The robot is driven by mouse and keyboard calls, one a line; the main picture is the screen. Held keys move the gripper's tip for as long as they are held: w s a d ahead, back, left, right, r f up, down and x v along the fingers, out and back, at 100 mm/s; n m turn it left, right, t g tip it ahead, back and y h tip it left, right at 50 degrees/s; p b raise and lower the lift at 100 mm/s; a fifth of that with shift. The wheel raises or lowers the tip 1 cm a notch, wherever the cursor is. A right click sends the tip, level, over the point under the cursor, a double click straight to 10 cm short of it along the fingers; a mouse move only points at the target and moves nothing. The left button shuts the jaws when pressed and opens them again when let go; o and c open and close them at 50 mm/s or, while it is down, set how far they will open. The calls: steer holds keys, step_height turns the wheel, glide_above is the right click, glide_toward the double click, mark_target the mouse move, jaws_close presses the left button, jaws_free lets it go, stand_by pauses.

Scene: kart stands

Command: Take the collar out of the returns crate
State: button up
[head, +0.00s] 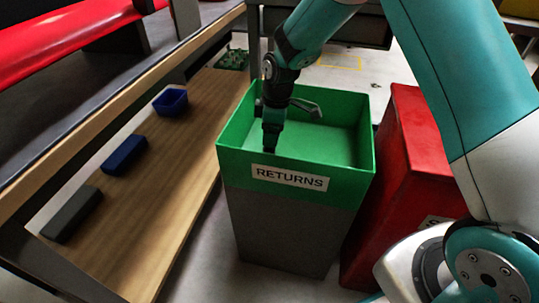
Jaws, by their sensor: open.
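The returns crate (300,182) is a tall box with a green upper part, a grey lower part and a white label reading RETURNS. It stands upright on the floor at the middle of the head view, open at the top. My gripper (292,126) is over the left part of the crate opening, pointing down, its fingers spread apart with nothing visible between them. The lower finger reaches down behind the front wall. No collar can be made out; the near part of the crate floor is hidden by the front wall and my gripper.
A red bin (412,145) stands close on the crate's right.

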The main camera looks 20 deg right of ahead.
mark_target(269, 151)
steer(key=f+b, duration=0.1)
steer(key=f, duration=0.1)
steer(key=f+b, duration=0.1)
steer(key=f, duration=0.2)
steer(key=shift+s+a+f, duration=0.1)
steer(key=shift+a+f, duration=0.1)
steer(key=shift+f, duration=0.05)
steer(key=c, duration=1)
steer(key=shift+r, duration=0.1)
